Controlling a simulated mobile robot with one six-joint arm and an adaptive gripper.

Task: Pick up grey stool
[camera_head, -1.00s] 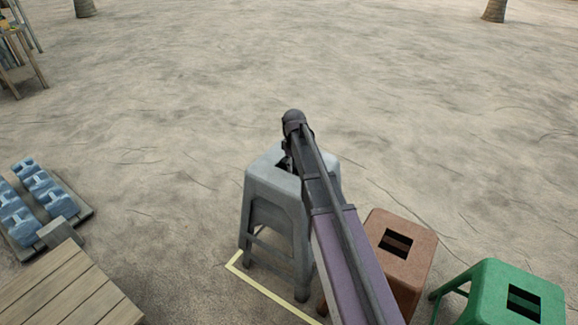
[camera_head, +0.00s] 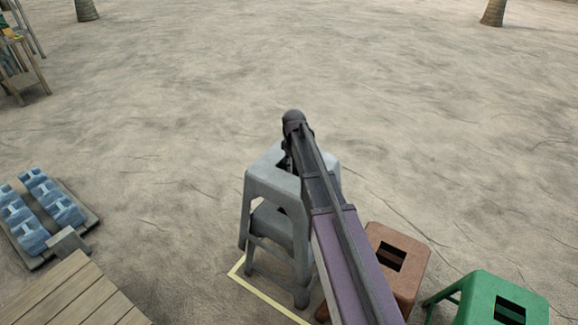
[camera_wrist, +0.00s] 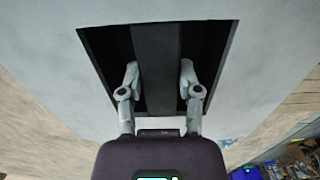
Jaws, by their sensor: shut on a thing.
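The grey stool (camera_head: 258,183) is near the middle of the head view, upright. My gripper (camera_wrist: 159,78) is at the seat's top opening in the wrist view. Its two fingers reach into the dark rectangular hole, one on each side of the central bar, and are shut on the stool there. In the head view my arm covers the right part of the seat and hides the fingertips.
A brown stool (camera_head: 410,251) and a green stool (camera_head: 478,292) stand to the right. Blue blocks (camera_head: 62,205) lie on a pallet at left. A wooden table top (camera_head: 70,296) is at lower left. A pale yellow line (camera_head: 262,294) marks the ground. Sand beyond is open.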

